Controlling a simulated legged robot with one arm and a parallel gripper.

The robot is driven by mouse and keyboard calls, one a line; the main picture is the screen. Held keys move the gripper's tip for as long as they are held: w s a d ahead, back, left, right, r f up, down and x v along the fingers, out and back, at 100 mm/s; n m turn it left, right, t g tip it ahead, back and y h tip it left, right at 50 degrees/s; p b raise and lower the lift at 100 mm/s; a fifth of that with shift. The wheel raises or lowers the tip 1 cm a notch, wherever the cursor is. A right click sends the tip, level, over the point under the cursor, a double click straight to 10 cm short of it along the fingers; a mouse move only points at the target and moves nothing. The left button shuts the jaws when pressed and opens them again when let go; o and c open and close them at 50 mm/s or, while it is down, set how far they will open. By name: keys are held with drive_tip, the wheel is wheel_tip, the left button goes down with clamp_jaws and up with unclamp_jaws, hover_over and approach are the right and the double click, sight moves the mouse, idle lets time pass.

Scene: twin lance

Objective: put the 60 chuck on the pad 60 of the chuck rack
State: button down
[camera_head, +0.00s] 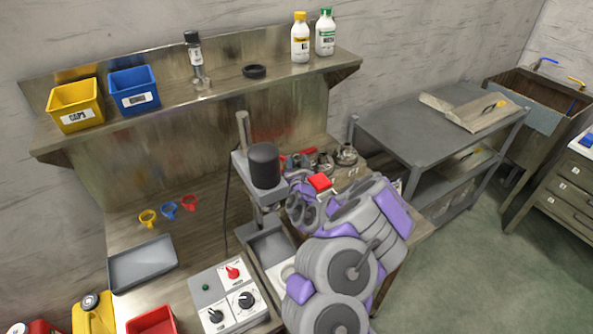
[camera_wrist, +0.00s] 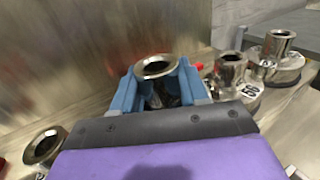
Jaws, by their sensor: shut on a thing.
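A shiny metal chuck (camera_wrist: 156,67) with a flared round rim stands between the blue fingers of my gripper (camera_wrist: 163,88) in the wrist view. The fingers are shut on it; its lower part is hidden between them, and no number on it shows. To the right stand two more metal chucks, a nearer one (camera_wrist: 231,68) and a farther one (camera_wrist: 279,47), on round pale pads. A number by the nearer one is turned and hard to read. Another chuck (camera_wrist: 45,146) is at the lower left. In the head view, chucks (camera_head: 346,154) show behind my arm, which hides my gripper.
A grey machine with a black cylinder (camera_head: 265,166) stands left of my arm. A control box (camera_head: 230,296) and a grey tray (camera_head: 143,263) are on the bench. A shelf (camera_head: 220,93) with bins and bottles is above. A grey cart (camera_head: 405,128) stands to the right.

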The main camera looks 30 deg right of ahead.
drive_tip(key=shift+w+a+r, duration=0.15)
drive_tip(key=shift+w+a, duration=0.25)
drive_tip(key=shift+a, duration=0.05)
drive_tip(key=f, duration=0.1)
drive_tip(key=f+b, duration=0.2)
drive_tip(key=shift+a+f, duration=0.2)
drive_tip(key=shift+a, duration=0.1)
drive_tip(key=shift+w+d+f, duration=0.1)
drive_tip(key=shift+d, duration=0.45)
drive_tip(key=c, duration=0.9)
unclamp_jaws()
drive_tip(key=shift+d, duration=0.15)
drive_tip(key=shift+o, duration=1.4)
drive_tip(key=shift+a, duration=0.25)
drive_tip(key=shift+o, duration=0.3)
drive_tip(key=shift+a, duration=0.3)
